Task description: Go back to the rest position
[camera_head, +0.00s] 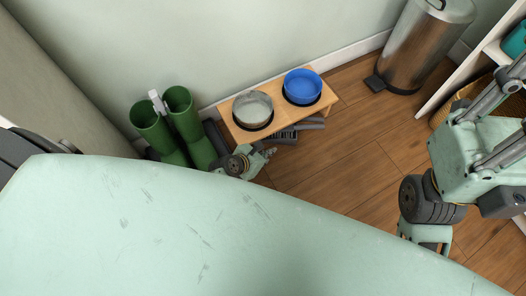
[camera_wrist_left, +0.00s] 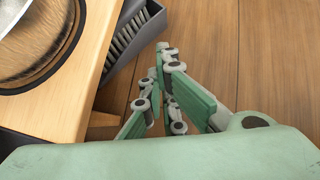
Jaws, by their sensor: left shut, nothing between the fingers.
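My left gripper (camera_head: 264,156) is beside the front edge of the wooden bowl stand, low over the floor. In the left wrist view its green and grey fingers (camera_wrist_left: 168,88) are together, with nothing between them. The stand's edge and a grey dustpan lie to the left of the fingers there. My right arm shows at the right of the head view, but its fingertips cannot be made out.
The wooden stand (camera_head: 278,116) holds a metal bowl (camera_head: 253,109) and a blue bowl (camera_head: 302,86). Green boots (camera_head: 152,128) stand left of it. The dustpan (camera_wrist_left: 122,50) has a brush. A steel bin (camera_head: 420,45) stands at the back right. Floor between is clear.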

